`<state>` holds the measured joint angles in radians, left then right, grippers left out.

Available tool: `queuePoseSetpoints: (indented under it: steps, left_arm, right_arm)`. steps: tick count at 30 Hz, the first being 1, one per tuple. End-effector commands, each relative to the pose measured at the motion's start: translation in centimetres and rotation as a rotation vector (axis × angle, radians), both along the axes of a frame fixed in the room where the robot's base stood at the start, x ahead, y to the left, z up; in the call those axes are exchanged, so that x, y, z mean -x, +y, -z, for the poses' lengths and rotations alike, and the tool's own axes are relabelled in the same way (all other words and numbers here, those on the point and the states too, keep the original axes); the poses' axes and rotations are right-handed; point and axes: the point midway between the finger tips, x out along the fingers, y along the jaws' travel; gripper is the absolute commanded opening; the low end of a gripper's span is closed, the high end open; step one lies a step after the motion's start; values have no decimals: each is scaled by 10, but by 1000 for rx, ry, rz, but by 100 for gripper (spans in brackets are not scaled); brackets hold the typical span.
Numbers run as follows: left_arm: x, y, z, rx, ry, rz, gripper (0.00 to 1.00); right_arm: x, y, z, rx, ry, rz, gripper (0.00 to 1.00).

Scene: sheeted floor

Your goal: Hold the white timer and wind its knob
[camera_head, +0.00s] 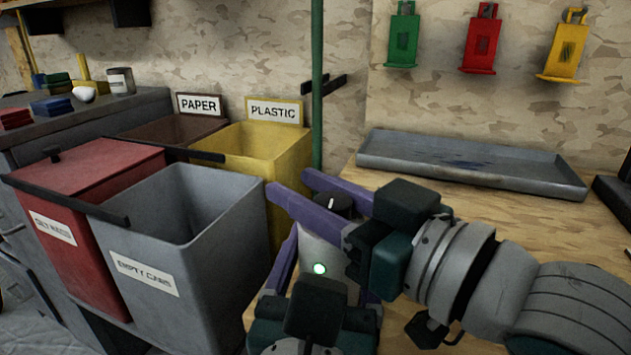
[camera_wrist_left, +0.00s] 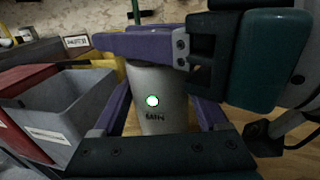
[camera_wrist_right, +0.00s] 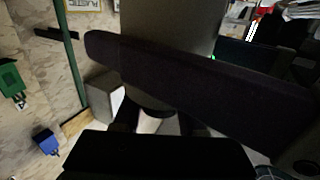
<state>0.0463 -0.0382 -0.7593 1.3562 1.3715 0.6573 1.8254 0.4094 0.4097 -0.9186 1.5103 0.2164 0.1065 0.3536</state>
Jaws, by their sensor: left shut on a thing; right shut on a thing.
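The white timer (camera_head: 322,246) is an upright cylinder with a lit green lamp on its side and a knob (camera_head: 332,203) on top. My left gripper (camera_head: 325,275) is shut on the timer's body, one purple finger on each side. The left wrist view shows the timer (camera_wrist_left: 160,90) between these fingers, with dark lettering below the lamp. My right gripper (camera_head: 296,188) reaches in from the right over the timer's top, its purple fingers on either side of the knob and shut on it. In the right wrist view the dark fingers cover most of the knob.
A grey tray (camera_head: 470,170) lies on the wooden table (camera_head: 500,225) near the wall. A grey bin (camera_head: 185,250), a red bin (camera_head: 75,200) and a yellow bin (camera_head: 240,150) stand to the left. A green post (camera_head: 317,85) rises behind the timer.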

Motion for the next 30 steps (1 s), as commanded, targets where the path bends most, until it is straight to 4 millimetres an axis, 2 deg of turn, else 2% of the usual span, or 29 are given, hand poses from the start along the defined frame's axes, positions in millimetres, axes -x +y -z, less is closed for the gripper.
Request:
queuePoseSetpoints:
  steps: [12, 21, 22, 30]
  left_arm:
    - [0, 0, 0, 1, 0, 0, 10]
    - [0, 0, 0, 1, 0, 0, 10]
    - [0, 0, 0, 1, 0, 0, 10]
    - [0, 0, 0, 0, 0, 0, 10]
  right_arm:
    - [-2, -2, 0, -5, 2, 147, 0]
    - [-3, -4, 0, 1, -1, 156, 0]
    - [-3, -4, 0, 1, -1, 156, 42]
    - [-3, -4, 0, 1, -1, 156, 72]
